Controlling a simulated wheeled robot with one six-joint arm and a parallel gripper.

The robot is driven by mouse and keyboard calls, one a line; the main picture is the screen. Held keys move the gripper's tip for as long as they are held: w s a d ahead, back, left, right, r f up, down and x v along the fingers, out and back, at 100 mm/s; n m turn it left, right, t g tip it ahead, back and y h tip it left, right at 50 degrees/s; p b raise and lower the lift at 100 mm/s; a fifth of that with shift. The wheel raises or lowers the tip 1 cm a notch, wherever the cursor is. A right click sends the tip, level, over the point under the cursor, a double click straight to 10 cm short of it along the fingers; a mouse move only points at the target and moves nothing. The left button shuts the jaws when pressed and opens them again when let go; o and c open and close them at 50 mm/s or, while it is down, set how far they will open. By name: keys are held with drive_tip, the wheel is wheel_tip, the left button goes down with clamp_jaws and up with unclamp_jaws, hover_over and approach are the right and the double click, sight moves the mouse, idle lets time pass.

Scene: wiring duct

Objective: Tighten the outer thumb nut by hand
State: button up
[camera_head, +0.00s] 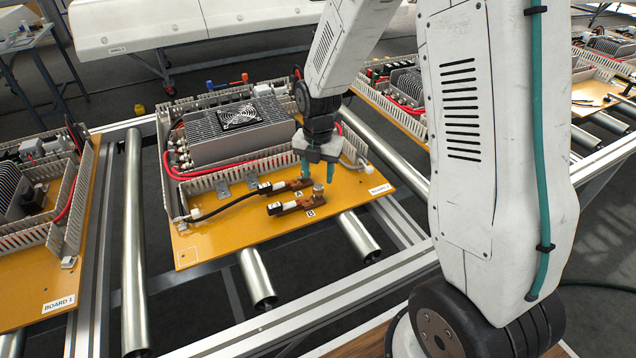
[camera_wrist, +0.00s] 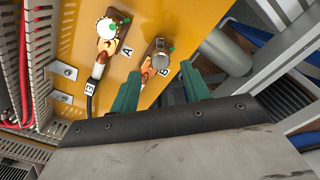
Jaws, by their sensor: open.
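The outer thumb nut is a silver knurled cylinder (camera_head: 317,189) standing on the copper piece by the letter B. In the wrist view this nut (camera_wrist: 160,65) sits just beyond the gap between my fingertips, with a small green mark beside it. My gripper (camera_head: 317,172) is open, pointing down above the nut, with teal fingers. In the wrist view its two fingers (camera_wrist: 160,88) are spread apart with nothing between them. The inner terminal by the letter A (camera_wrist: 107,28) shows a pale round fitting with a green mark; a black cable's lug meets it.
The orange board (camera_head: 215,245) carries a grey finned fan unit (camera_head: 235,127), slotted wiring ducts (camera_head: 235,181) and red cables (camera_head: 225,172). It rests on metal rollers (camera_head: 257,280). Other boards stand at left (camera_head: 25,290) and right.

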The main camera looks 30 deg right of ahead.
sight(318, 186)
drive_tip(key=shift+f, duration=2.1)
drive_tip(key=c, duration=1)
drive_tip(key=shift+m, duration=0.3)
